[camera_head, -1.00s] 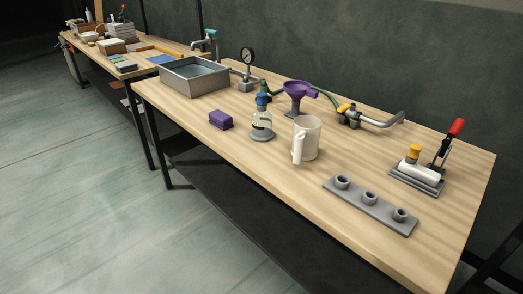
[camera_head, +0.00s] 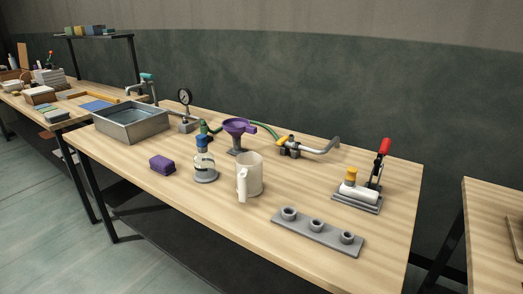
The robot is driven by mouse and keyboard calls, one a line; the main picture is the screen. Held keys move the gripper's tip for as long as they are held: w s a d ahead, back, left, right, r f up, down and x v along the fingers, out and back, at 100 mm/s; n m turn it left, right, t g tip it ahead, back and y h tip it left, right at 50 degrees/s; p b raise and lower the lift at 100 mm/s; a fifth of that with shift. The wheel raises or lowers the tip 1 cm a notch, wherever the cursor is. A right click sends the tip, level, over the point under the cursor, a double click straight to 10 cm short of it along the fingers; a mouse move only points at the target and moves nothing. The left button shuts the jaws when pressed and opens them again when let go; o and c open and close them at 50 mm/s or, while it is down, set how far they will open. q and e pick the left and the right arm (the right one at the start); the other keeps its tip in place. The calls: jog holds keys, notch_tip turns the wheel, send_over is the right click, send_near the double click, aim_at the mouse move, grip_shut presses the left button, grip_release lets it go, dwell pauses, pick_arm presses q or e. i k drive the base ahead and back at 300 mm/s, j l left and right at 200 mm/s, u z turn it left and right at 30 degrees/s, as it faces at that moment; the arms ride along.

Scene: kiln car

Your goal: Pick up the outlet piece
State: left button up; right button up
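I cannot tell for sure which thing is the outlet piece. A white cylinder (camera_head: 359,193) with a yellow cap (camera_head: 351,175) lies in a grey toggle clamp (camera_head: 357,205) with a red handle (camera_head: 385,146), at the right of the bench. Neither of my grippers is in view.
On the wooden bench (camera_head: 210,226) stand a metal basin (camera_head: 158,126), gauge (camera_head: 185,98), purple block (camera_head: 161,164), bottle (camera_head: 204,160), purple funnel (camera_head: 238,127), white jug (camera_head: 250,174) and grey three-socket plate (camera_head: 330,239). Another table (camera_head: 490,215) is at the right edge.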

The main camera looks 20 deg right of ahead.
aim_at(349, 188)
jog(key=z, duration=1.25)
jog(key=u, duration=1.6)
jog(key=z, duration=1.55)
